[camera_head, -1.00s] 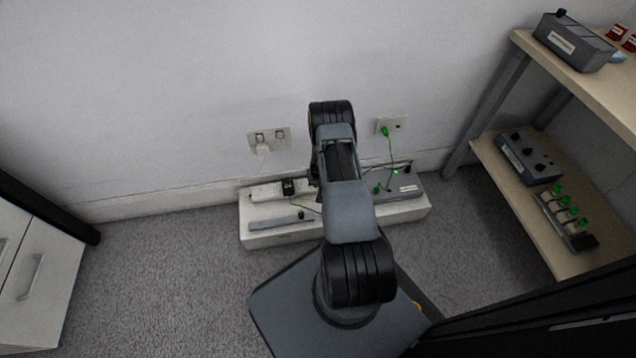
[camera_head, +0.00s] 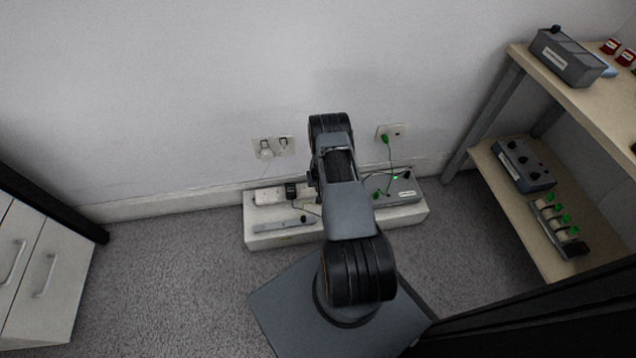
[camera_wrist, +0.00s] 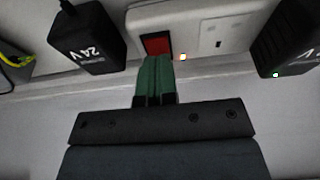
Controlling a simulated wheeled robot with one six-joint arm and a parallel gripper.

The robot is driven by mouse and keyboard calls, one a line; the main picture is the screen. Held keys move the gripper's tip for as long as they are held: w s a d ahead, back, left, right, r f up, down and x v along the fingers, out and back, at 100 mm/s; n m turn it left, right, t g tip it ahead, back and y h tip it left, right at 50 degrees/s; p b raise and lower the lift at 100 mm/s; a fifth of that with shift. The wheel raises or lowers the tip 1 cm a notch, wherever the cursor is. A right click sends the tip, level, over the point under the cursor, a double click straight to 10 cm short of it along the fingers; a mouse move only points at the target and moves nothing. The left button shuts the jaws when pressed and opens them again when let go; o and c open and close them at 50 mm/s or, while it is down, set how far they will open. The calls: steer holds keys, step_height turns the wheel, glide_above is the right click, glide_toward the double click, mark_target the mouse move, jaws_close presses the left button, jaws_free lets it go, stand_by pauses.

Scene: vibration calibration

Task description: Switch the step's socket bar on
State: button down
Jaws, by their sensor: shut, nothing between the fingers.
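The step (camera_head: 285,238) is a low white block against the wall. The white socket bar (camera_head: 268,197) lies on its top. In the wrist view the socket bar (camera_wrist: 203,25) has a red rocker switch (camera_wrist: 157,45) in a dark frame. A small bright spot with an orange edge sits just right of the switch. My gripper (camera_wrist: 154,66) is shut and empty, its green fingertips at the lower edge of the switch. They cover part of it; I cannot tell whether they touch it or which way the rocker is tipped. In the head view my arm hides the fingers.
A black 24V adapter (camera_wrist: 85,40) is left of the switch, and another dark block (camera_wrist: 290,40) is at the right. A grey bar (camera_head: 283,225) and a grey box (camera_head: 398,191) with a green light are on the step. Wooden shelves (camera_head: 535,225) stand right.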

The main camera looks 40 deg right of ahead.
stand_by(0.5)
steer(key=shift+r+p, duration=0.15)
steer(key=shift+p, duration=0.15)
steer(key=p+v, duration=0.2)
steer(key=v, duration=0.4)
steer(key=s+b+v, duration=0.1)
steer(key=b+v, duration=0.2)
steer(key=v, duration=0.4)
steer(key=shift+s+a, duration=0.3)
